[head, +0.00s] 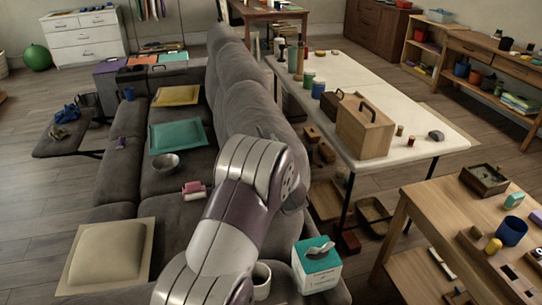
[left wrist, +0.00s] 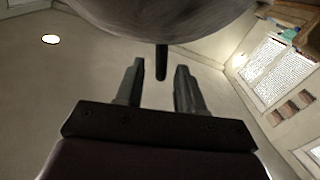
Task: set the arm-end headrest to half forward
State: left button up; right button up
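The grey sofa (head: 120,190) runs away from me with tall headrests along its back. The nearest headrest (head: 256,118) is partly hidden by my arm, so I cannot tell its angle. In the left wrist view a grey rounded underside (left wrist: 165,15) fills the top, with a short dark peg or lever (left wrist: 161,62) hanging down from it. My left gripper (left wrist: 158,75) is open below it. The peg shows between the fingertips, but I cannot tell its depth; no finger visibly touches it. In the head view an arm of mine covers the sofa's near back and its gripper is hidden. My right gripper is not in view.
A tissue box (head: 317,265) and a white cup (head: 261,280) stand near my arm. A white table (head: 430,120) with a wooden box (head: 364,127) stands behind the sofa. A wooden table (head: 430,205) is at lower right. Trays and a bowl (head: 165,162) lie on the seats.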

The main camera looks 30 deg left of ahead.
pick_arm(q)
jog(key=v, duration=0.8)
jog(key=shift+s, duration=0.2)
jog(key=shift+d, duration=0.15)
